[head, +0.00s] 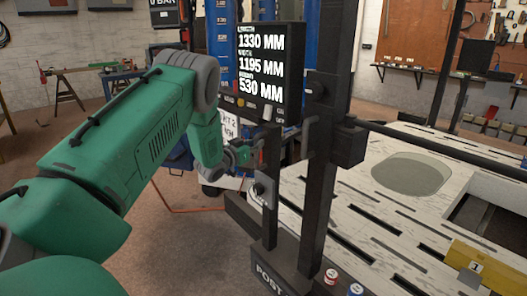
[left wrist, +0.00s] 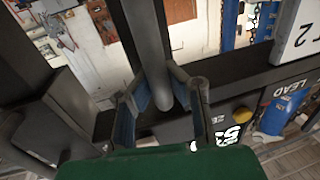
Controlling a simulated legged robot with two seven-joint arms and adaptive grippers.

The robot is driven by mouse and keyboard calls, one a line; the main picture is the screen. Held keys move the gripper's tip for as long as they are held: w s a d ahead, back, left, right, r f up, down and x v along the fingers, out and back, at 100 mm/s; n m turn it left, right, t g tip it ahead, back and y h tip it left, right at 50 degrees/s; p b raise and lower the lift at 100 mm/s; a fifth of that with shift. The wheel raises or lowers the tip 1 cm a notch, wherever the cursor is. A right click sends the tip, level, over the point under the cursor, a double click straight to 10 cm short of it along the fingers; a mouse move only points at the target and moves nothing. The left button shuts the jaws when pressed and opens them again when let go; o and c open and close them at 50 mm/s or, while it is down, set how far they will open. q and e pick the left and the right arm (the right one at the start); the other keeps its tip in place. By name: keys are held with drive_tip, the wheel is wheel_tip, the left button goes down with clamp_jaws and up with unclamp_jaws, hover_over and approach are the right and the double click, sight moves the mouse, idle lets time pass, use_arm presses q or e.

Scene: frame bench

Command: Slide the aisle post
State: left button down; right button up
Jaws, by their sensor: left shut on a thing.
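The aisle post (head: 318,170) is a tall black upright at the near left corner of the bench, with a base (head: 285,268) lettered "POST". A thinner dark upright bar (head: 271,190) stands on its left side. My left gripper (head: 254,152) is at this bar, at about mid-height. In the left wrist view, the fingers of my left gripper (left wrist: 160,95) are on both sides of a dark round bar (left wrist: 150,45) and shut on it. The exact contact is partly hidden in the head view. My right gripper is not in view.
A black display (head: 268,70) reading 1330, 1195 and 530 MM stands behind the post. The slotted white bench (head: 400,215) fills the right, with a grey disc (head: 410,174) and a yellow block (head: 485,265). A dark rail (head: 430,152) runs along its far side. Open floor (head: 180,230) lies left.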

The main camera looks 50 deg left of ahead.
use_arm(q)
drive_tip(key=shift+s+d+f, duration=0.15)
drive_tip(key=shift+d, duration=0.2)
drive_tip(key=shift+s+d+f, duration=0.15)
drive_tip(key=shift+d, duration=0.2)
drive_tip(key=shift+a, duration=0.2)
drive_tip(key=c, duration=2.1)
unclamp_jaws()
drive_tip(key=shift+a, duration=0.2)
drive_tip(key=o, duration=0.6)
drive_tip(key=shift+s+a, duration=0.1)
drive_tip(key=shift+a, duration=0.35)
drive_tip(key=shift+d, duration=0.25)
drive_tip(key=s, duration=0.4)
drive_tip(key=s+d, duration=0.1)
drive_tip(key=s, duration=0.6)
drive_tip(key=shift+s+d, duration=0.15)
drive_tip(key=shift+s, duration=0.25)
